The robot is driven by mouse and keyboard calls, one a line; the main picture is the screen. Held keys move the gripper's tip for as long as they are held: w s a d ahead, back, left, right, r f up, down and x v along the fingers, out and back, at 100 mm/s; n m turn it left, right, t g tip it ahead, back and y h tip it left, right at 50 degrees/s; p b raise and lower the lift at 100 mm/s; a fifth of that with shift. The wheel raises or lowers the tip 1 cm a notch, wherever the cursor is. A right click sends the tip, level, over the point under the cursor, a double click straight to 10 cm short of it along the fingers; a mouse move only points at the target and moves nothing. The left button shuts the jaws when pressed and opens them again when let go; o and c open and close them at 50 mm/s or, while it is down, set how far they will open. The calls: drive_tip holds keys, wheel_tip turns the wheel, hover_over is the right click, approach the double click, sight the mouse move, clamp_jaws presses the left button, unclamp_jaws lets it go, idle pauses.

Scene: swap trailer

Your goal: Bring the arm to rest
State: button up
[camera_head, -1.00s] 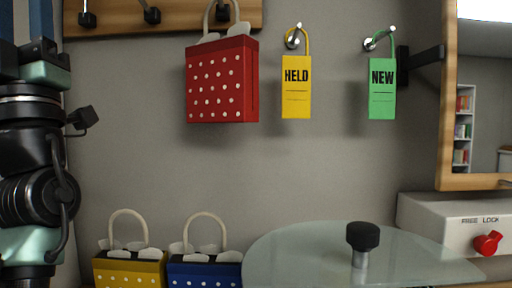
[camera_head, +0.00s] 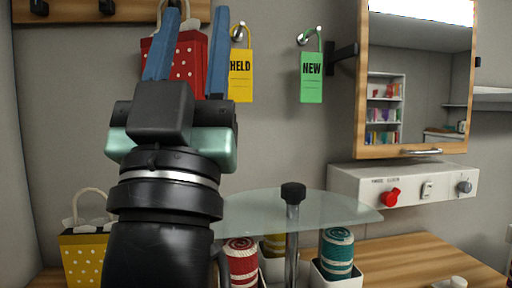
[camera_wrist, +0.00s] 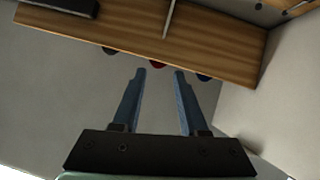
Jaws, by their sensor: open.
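My gripper (camera_head: 188,45) is raised in front of the wall in the head view, its two blue fingers pointing up. They are spread apart with nothing between them in the wrist view (camera_wrist: 158,75). In the head view the gripper stands in front of the red polka-dot bag (camera_head: 190,60), which hangs on the wall and is partly hidden by the fingers. I cannot tell the depth gap between them. My arm covers the lower left middle of the head view.
A glass shelf (camera_head: 340,208) with a black knob (camera_head: 293,192) stands right of my arm. A yellow bag (camera_head: 82,255) is at the lower left. Yellow HELD (camera_head: 240,75) and green NEW (camera_head: 311,78) tags hang on the wall. A mirror cabinet (camera_head: 365,100) and switch box (camera_head: 345,180) are right.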

drive_tip(key=s+d+f+g+h, duration=0.1)
drive_tip(key=s+d+f+g, duration=0.1)
drive_tip(key=s+d+f, duration=0.4)
wheel_tip(320, 180, up, 26)
drive_tip(key=w+p, duration=0.1)
drive_tip(key=p, duration=2.4)
drive_tip(key=shift+w+d+f, duration=0.2)
drive_tip(key=shift+d+f, duration=0.05)
drive_tip(key=shift+d, duration=0.15)
